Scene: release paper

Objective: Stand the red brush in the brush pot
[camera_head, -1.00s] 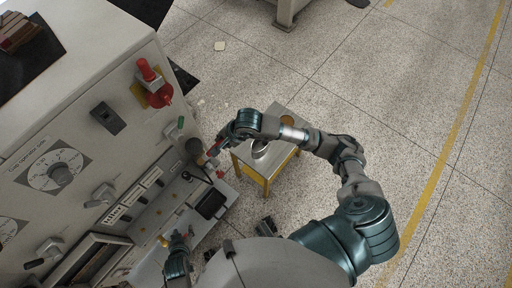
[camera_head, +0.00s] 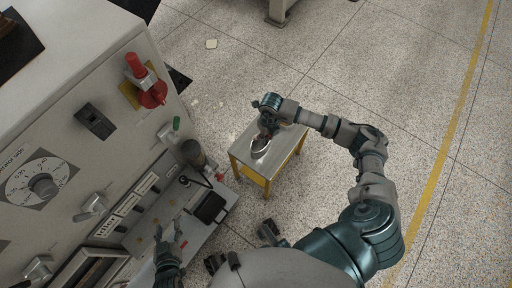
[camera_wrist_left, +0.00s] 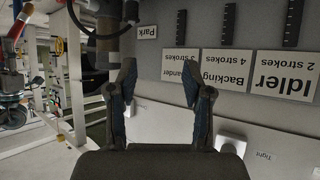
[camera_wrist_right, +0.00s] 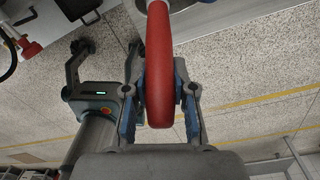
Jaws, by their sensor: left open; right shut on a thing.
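My right gripper (camera_head: 266,130) is over the small metal-topped table in the head view. In the right wrist view it is shut on the thick red handle of the red brush (camera_wrist_right: 158,70). The handle runs up between the fingers to a pale metal part at the top edge; the bristles cannot be made out.
The table (camera_head: 285,155) has yellow legs and stands beside the grey machine (camera_head: 85,90). A dark cylinder (camera_head: 193,152) and a black box (camera_head: 210,208) are on the machine's ledge. The speckled floor (camera_head: 390,60) right of the table is clear.

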